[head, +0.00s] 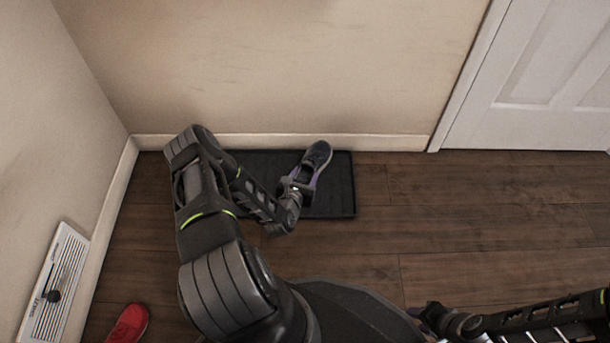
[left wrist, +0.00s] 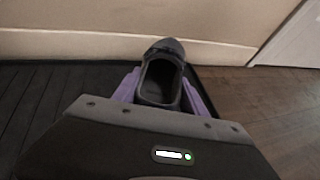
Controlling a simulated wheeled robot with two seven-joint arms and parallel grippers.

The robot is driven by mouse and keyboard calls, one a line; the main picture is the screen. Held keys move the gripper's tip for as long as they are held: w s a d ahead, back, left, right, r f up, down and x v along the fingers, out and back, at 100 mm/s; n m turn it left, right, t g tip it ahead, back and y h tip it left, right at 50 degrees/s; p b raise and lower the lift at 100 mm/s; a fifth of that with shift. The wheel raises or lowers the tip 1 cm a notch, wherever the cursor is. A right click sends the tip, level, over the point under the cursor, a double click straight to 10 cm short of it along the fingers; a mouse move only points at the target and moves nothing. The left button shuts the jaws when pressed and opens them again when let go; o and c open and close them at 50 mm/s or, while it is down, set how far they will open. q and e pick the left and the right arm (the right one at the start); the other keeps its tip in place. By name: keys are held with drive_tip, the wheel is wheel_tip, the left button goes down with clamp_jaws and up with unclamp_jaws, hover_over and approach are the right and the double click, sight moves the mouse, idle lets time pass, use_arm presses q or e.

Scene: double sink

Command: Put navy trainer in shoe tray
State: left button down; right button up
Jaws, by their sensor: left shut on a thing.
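The navy trainer (head: 318,155) is over the right part of the black shoe tray (head: 342,195), toe pointing to the wall. I cannot tell whether its sole touches the tray. My left gripper (head: 303,186) is shut on the trainer near its heel end. In the left wrist view the trainer (left wrist: 160,80) shows its dark opening, with purple strips along both sides. The tray (left wrist: 40,100) also shows there on the left. My right gripper (head: 432,316) is low at the right in the head view, and its fingers are not clear.
The tray lies against the baseboard (head: 390,142). A red shoe (head: 128,323) is on the floor at the lower left, by a white wall vent (head: 58,280). A white door (head: 550,85) is at the right. The wooden floor (head: 480,200) right of the tray is clear.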

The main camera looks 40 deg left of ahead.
use_arm(q)
drive_tip(key=shift+f+b, duration=2.1)
drive_tip(key=shift+f, duration=1.15)
drive_tip(key=shift+f, duration=0.55)
drive_tip(key=c, duration=0.6)
unclamp_jaws()
drive_tip(key=shift+o, duration=0.2)
drive_tip(key=shift+f, duration=0.1)
drive_tip(key=shift+s, duration=0.1)
drive_tip(key=p+v, duration=0.3)
drive_tip(key=v, duration=0.4)
drive_tip(key=shift+s+d, duration=0.1)
drive_tip(key=shift+s, duration=0.15)
